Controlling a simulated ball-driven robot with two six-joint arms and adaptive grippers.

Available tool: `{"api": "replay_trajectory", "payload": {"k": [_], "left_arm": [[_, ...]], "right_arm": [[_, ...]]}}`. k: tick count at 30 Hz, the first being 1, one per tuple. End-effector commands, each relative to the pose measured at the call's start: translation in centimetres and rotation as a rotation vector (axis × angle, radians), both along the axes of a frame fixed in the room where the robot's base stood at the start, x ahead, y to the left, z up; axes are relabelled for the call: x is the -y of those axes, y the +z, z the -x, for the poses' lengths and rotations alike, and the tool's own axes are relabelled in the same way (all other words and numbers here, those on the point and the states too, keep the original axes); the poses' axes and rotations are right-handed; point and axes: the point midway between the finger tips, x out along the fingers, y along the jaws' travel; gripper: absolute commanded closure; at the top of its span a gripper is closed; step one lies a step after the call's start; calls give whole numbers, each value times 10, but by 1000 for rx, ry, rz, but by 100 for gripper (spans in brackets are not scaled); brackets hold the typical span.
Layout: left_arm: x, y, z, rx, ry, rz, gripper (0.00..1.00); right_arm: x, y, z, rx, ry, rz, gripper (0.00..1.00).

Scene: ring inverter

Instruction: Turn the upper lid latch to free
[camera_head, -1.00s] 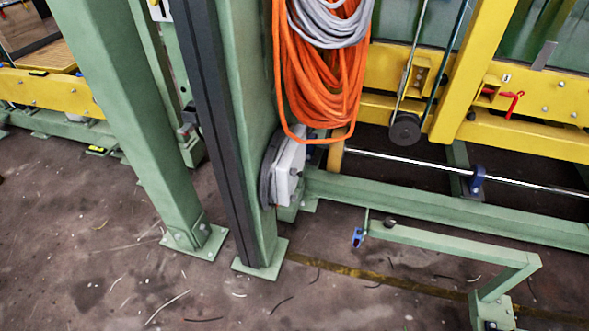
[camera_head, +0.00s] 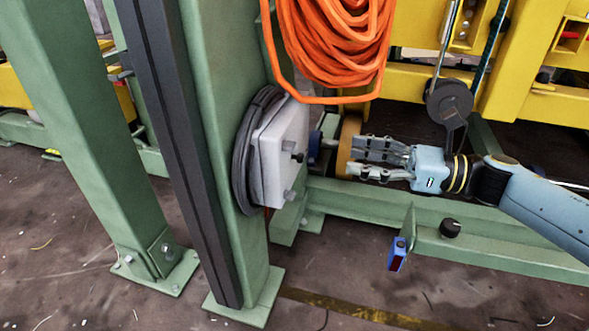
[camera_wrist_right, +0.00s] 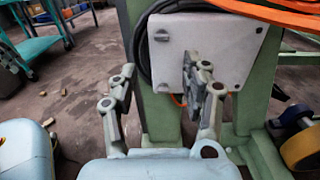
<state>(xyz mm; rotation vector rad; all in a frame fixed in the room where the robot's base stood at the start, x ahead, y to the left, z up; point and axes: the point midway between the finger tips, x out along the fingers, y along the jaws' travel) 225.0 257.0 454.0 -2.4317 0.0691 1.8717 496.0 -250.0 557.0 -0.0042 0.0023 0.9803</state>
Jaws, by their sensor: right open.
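A pale grey box (camera_head: 272,160) with a flat lid is fixed to the green post. In the head view, its lid shows a small dark knob (camera_head: 298,157) and a lower grey knob (camera_head: 289,195); I cannot tell for certain which is the upper lid latch. The right wrist view shows the box (camera_wrist_right: 205,50) ahead, with a round grey knob (camera_wrist_right: 161,36) at its left. My right gripper (camera_head: 358,160) is open and empty, right of the box and apart from it, pointing at it. Its spread fingers (camera_wrist_right: 160,75) cover part of the lid's lower edge. My left gripper is out of view.
A black cable coil (camera_head: 240,150) hangs behind the box. Orange cable (camera_head: 335,45) hangs just above it. A low green beam (camera_head: 370,205) runs below my right arm, with a blue sensor (camera_head: 398,255) in front. A yellow frame (camera_head: 420,88) stands behind.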

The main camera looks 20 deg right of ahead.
Motion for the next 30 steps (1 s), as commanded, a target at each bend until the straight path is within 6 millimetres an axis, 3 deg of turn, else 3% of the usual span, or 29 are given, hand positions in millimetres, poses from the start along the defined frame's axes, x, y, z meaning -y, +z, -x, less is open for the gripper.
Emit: {"api": "replay_trajectory", "payload": {"k": [5,11,18,30], "left_arm": [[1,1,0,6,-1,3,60],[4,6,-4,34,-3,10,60],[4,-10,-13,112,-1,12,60],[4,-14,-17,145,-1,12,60]], "right_arm": [[-12,0,-10,5,-2,-5,52],[-45,0,-32,4,-3,-8,52],[-78,-1,-55,1,-4,-7,52],[-89,0,-62,0,-4,-5,52]]}}
